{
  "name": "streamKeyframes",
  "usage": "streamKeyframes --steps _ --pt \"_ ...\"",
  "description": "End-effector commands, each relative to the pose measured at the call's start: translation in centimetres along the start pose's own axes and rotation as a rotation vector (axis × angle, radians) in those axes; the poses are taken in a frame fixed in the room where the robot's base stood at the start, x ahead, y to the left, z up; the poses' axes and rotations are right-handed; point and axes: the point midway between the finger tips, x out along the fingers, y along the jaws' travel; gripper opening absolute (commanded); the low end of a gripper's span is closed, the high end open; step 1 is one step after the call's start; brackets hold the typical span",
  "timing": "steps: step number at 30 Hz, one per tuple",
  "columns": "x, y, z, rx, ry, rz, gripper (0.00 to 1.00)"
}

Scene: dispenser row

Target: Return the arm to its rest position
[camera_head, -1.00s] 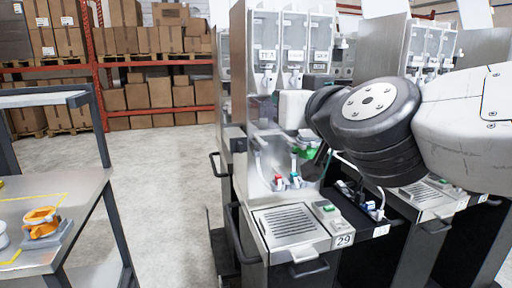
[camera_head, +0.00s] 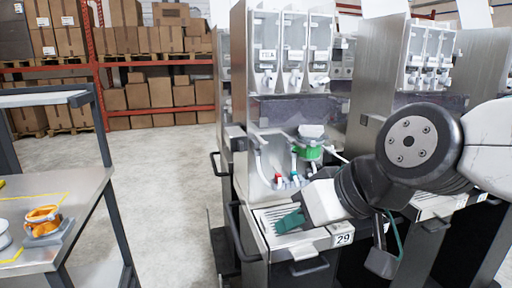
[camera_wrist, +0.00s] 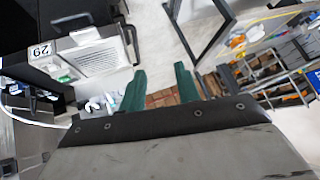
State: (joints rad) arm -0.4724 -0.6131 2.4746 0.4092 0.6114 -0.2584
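My gripper (camera_head: 290,221) is low in front of the dispenser station labelled 29 (camera_head: 343,239), with its teal fingers over or near the slotted tray (camera_head: 270,214). In the wrist view the two teal fingers of my gripper (camera_wrist: 160,69) stand apart with nothing between them. My arm reaches in from the right of the head view and hides part of the neighbouring station. A green piece with a pale top (camera_head: 308,152) sits at the station's back, clear of my gripper.
Small red and blue-capped parts (camera_head: 280,181) stand behind the tray. A steel table (camera_head: 75,190) at left holds an orange object (camera_head: 42,220). Open floor (camera_head: 165,200) lies between table and station. Boxes on racks (camera_head: 160,92) stand at the back.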

Motion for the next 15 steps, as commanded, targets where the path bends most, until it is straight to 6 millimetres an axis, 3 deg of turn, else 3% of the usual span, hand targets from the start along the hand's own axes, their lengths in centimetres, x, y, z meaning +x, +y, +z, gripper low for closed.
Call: streamKeyframes --steps 3,7,10,15 --pt "-2.1 4.5 6.7 0.113 -0.254 0.122 0.33" --pt "-5.8 8.7 12.9 0.258 -0.472 0.284 0.33" --pt "-8.0 10.7 15.4 0.333 -0.545 0.372 0.33" --pt "-9.4 12.3 16.3 0.406 -0.524 0.428 0.33"
